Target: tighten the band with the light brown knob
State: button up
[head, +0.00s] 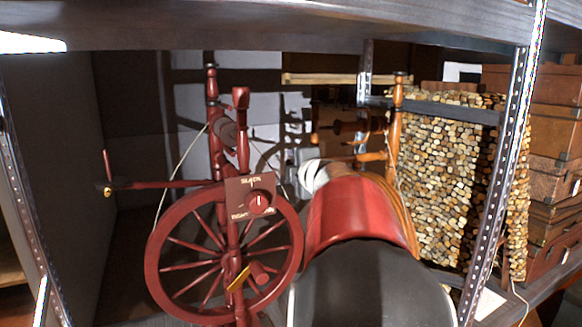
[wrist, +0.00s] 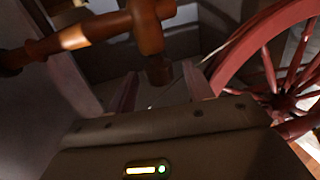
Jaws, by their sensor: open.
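In the wrist view a light brown wooden post with a crossbar (wrist: 95,32) crosses the top; its rounded, knob-like end (wrist: 158,72) points down between my open fingers. My gripper (wrist: 160,88) is empty, and I cannot tell whether it touches that end. In the head view a light brown upright (head: 396,125) of a second spinning wheel stands behind my red and black arm, which hides its lower part and my gripper. The dark red spinning wheel (head: 159,262) at left bears a plate (head: 238,190), seemingly marked slack at the top, with a red dial (head: 259,203).
The red wheel's rim (wrist: 232,62) lies just right of my fingers in the wrist view. Shelf posts (head: 497,165) and an overhead shelf (head: 250,25) frame the space.

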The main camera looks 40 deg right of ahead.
jog(key=shift+x, duration=1.2)
jog(key=c, duration=1)
jog(key=shift+o, duration=0.2)
jog(key=shift+f+b, duration=0.15)
jog(key=shift+b, duration=0.4)
